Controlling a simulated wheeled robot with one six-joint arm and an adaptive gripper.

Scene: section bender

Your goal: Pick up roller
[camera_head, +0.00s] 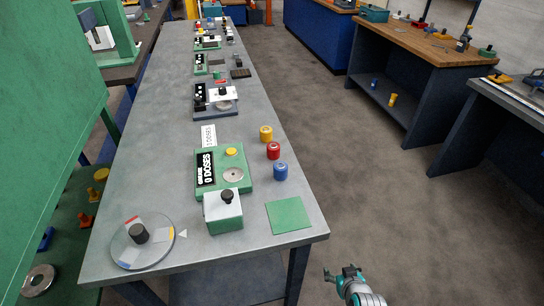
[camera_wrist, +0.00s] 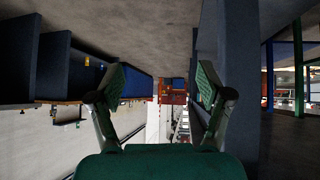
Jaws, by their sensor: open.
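No part is plainly marked as a roller. A steel ring-shaped part (camera_head: 39,280) lies low at the bottom left, by the green machine, and may be a roller, but I cannot tell. My gripper (camera_head: 343,272) is at the bottom, right of the long grey table's near corner and well away from that ring. In the wrist view my gripper (camera_wrist: 158,90) has its two fingers spread wide, with nothing between them. The ring does not show in the wrist view.
The long grey table (camera_head: 145,150) carries a green dose counter (camera_head: 243,185), a round dial plate (camera_head: 162,250) and red, yellow and blue knobs. A large green machine (camera_head: 45,120) stands at left. Open floor (camera_head: 370,190) lies between.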

